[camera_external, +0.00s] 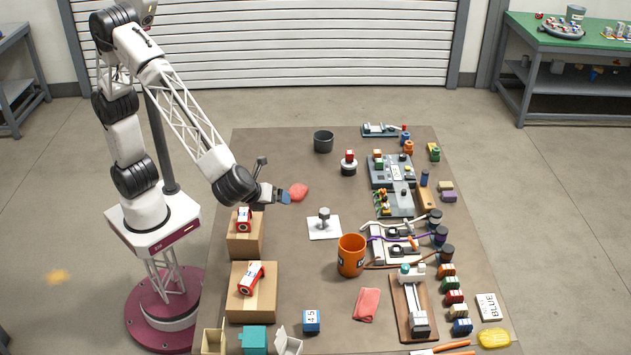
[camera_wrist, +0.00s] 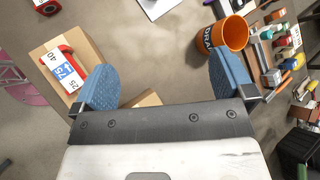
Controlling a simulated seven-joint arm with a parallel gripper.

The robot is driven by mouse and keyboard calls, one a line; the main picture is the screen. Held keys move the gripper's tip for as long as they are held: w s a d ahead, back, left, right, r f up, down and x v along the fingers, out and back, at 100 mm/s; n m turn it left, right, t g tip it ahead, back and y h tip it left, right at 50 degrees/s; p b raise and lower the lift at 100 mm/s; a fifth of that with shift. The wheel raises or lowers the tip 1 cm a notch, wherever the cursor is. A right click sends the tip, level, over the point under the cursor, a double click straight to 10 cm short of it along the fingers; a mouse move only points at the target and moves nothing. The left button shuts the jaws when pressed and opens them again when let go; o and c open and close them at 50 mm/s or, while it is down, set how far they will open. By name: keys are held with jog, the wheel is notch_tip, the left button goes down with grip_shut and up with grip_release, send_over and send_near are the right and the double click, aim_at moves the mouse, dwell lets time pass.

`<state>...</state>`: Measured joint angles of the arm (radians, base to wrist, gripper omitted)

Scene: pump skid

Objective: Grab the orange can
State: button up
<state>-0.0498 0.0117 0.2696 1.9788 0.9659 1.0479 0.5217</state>
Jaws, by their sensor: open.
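My gripper (camera_external: 285,197) is in the air above the left part of the table, up and left of the can. In the wrist view its two blue fingers (camera_wrist: 166,84) are wide apart with nothing between them. The gripper does not touch the can.
Two cardboard boxes (camera_external: 266,306) bearing red-and-white items stand at the left. A white plate with a metal post (camera_external: 324,226) is behind the can, a pink cloth (camera_external: 367,304) in front. A wooden board with a fixture (camera_external: 409,320) and wired modules (camera_external: 388,245) crowd the right.

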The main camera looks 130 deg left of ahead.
jog(key=w+a+f+m+y, duration=0.1)
jog(key=w+a+f+m, duration=0.15)
jog(key=w, duration=0.25)
jog(key=w+a+f+m+y, duration=0.1)
jog(key=w+f, duration=0.2)
jog(key=w, duration=0.2)
jog(key=m+t+y, duration=0.2)
jog(key=m, duration=0.3)
send_near(361, 244)
jog(key=w+v, duration=0.1)
jog(key=v, duration=0.2)
jog(key=shift+s+d, duration=0.1)
jog(key=shift+s, duration=0.35)
jog(key=shift+x, duration=1.3)
jog(key=shift+x, duration=2.6)
jog(key=shift+r, duration=0.1)
